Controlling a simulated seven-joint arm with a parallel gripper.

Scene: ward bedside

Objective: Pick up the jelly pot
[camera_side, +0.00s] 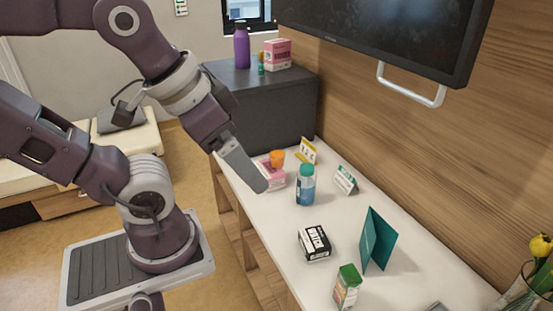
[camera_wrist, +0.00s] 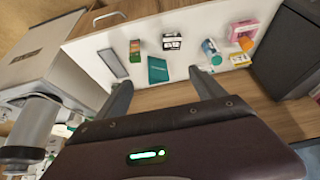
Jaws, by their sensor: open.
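A small orange pot (camera_side: 277,158), which looks like the jelly pot, shows beside or on a pink box (camera_side: 272,176) toward the far end of the white counter; I cannot tell whether it rests on the box. In the wrist view the orange pot (camera_wrist: 246,44) appears at the upper right, close to the pink box (camera_wrist: 254,29). My gripper (camera_side: 257,183) is above the counter, overlapping the pink box in the side view. In the wrist view my gripper (camera_wrist: 160,82) has its two fingers wide apart with nothing between them.
A blue bottle with teal cap (camera_side: 306,188) stands near the pink box. Small cards (camera_side: 345,179) stand by the wall. A black-and-white box (camera_side: 314,243), a teal folded card (camera_side: 377,240) and a green-capped carton (camera_side: 347,287) are nearer. A dark cabinet (camera_side: 268,107) borders the far end.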

